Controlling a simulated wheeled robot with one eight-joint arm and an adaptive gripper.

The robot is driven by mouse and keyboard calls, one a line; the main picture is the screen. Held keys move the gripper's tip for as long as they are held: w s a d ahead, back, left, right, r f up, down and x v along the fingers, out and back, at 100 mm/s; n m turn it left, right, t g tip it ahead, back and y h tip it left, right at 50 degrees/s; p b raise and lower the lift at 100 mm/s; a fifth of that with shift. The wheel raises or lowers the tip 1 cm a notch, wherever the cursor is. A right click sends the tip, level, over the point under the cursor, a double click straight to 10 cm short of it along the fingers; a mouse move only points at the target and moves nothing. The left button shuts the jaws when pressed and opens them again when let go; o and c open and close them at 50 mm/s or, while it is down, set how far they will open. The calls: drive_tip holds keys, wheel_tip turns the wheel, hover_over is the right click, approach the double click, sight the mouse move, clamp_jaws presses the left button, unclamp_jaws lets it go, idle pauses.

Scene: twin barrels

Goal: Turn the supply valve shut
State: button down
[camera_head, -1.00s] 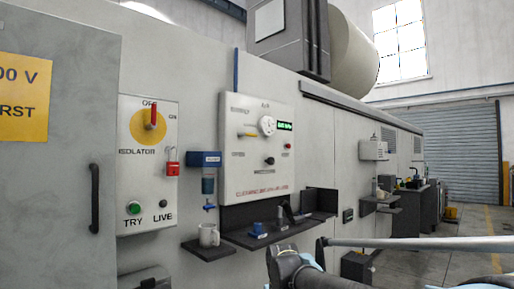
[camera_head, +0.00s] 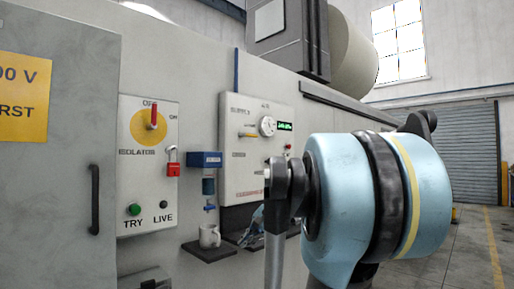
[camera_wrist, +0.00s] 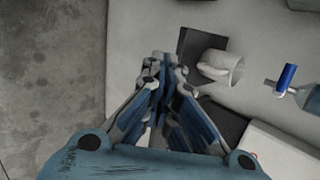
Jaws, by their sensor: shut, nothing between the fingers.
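The supply valve's yellow lever (camera_head: 247,135) sits level on the white gauge panel (camera_head: 238,172), under a label that seems to read SUPPLY. My gripper (camera_wrist: 165,60) is shut and empty in the wrist view. It is beside the white mug (camera_wrist: 222,67) and in front of the dark shelf (camera_wrist: 188,42). In the head view my gripper (camera_head: 253,226) partly shows below the panel, behind my arm. My arm hides the panel's lower right part. I cannot make out the valve lever in the wrist view.
A blue-topped filter unit (camera_head: 205,160) hangs left of the panel, its blue tap (camera_wrist: 286,78) close to the mug. The isolator board (camera_head: 148,165) has a red handle and red padlock (camera_head: 173,169). Open floor (camera_wrist: 50,90) lies on the wrist view's left.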

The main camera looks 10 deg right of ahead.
drive_tip(key=w+d+r+m+t+y, duration=0.1)
drive_tip(key=w+d+r+m+t, duration=0.35)
drive_tip(key=w+r, duration=0.6)
drive_tip(key=w+d+r+m+t+y, duration=0.2)
drive_tip(key=w+d+r+m, duration=0.3)
drive_tip(key=w+r+m, duration=0.5)
drive_tip(key=w+d+r+m+t+y, duration=0.1)
drive_tip(key=w+d+r+m+t, duration=0.3)
drive_tip(key=w+r, duration=0.6)
drive_tip(key=w+a+r, duration=0.4)
drive_tip(key=w+r, duration=0.2)
drive_tip(key=shift+w+a+g, duration=0.35)
drive_tip(key=shift+w+d+r, duration=0.1)
drive_tip(key=shift+w+r, duration=0.1)
drive_tip(key=shift+r, duration=0.4)
